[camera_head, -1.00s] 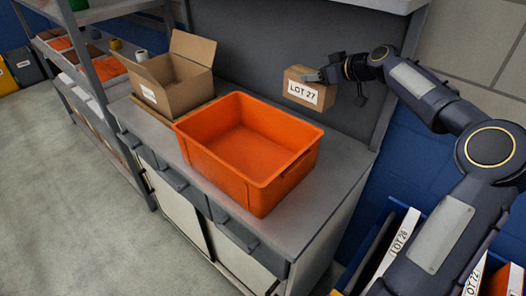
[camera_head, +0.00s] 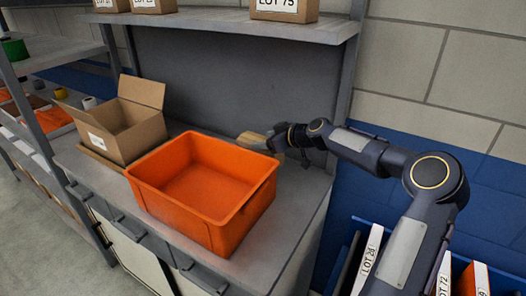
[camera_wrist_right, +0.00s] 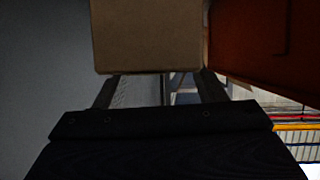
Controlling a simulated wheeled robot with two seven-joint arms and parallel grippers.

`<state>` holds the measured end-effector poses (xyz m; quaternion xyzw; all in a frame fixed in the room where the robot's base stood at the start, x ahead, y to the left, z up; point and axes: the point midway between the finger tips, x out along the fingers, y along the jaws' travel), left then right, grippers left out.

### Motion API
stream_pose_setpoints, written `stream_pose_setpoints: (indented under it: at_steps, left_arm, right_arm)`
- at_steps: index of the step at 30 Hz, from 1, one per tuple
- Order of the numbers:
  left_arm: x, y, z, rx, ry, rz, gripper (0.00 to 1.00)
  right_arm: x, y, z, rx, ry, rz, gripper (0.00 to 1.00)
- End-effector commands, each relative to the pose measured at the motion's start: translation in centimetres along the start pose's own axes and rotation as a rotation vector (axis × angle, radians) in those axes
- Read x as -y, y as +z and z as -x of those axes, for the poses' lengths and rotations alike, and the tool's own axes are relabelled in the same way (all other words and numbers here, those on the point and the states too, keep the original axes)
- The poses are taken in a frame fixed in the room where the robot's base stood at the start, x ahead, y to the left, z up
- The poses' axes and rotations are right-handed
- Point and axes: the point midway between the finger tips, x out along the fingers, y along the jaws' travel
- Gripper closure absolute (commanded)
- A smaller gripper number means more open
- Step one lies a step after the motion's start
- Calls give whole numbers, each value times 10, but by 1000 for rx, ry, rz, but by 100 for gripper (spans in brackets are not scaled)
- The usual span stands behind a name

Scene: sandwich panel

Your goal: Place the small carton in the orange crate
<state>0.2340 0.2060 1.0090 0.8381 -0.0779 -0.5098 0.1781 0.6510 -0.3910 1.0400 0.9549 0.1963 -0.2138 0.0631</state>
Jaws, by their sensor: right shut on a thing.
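The orange crate (camera_head: 178,212) stands open and empty on the grey bench. The small tan carton (camera_head: 252,141) is just behind the crate's far right rim, outside it, and the rim hides its lower part. My right gripper (camera_head: 274,136) is shut on the carton from the right. In the right wrist view the carton (camera_wrist_right: 148,38) fills the top middle, between the fingers of my right gripper (camera_wrist_right: 157,88). The crate wall (camera_wrist_right: 250,40) is close on the right there. Whether the carton touches the bench or crate is not clear. My left gripper is out of view.
An open cardboard box (camera_head: 125,135) stands left of the crate. A shelf (camera_head: 210,20) with cartons, one marked LOT 75 (camera_head: 284,8), hangs above the bench. A blue bin with upright LOT folders (camera_head: 368,258) is at lower right. Bench is bare at front right.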

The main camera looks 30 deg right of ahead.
Motion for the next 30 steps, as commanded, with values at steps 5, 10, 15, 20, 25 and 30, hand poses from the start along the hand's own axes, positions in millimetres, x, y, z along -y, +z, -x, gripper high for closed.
stream_pose_setpoints:
  at_steps: [5, 10, 15, 20, 25, 30]
  left_arm:
    - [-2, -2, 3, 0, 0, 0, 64]
    - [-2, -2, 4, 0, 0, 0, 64]
    - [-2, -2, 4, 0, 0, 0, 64]
    - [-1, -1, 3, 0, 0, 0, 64]
    - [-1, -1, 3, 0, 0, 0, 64]
    - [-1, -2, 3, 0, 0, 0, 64]
  right_arm:
    - [1, 21, -10, 2, -2, -4, 95]
    - [2, 32, -15, 0, 0, 0, 95]
    - [1, 32, -15, 0, 0, 0, 95]
    - [2, 33, -15, 1, 0, 0, 24]
    - [2, 33, -15, 1, 0, 0, 13]
    - [2, 32, -15, 1, 0, 0, 13]
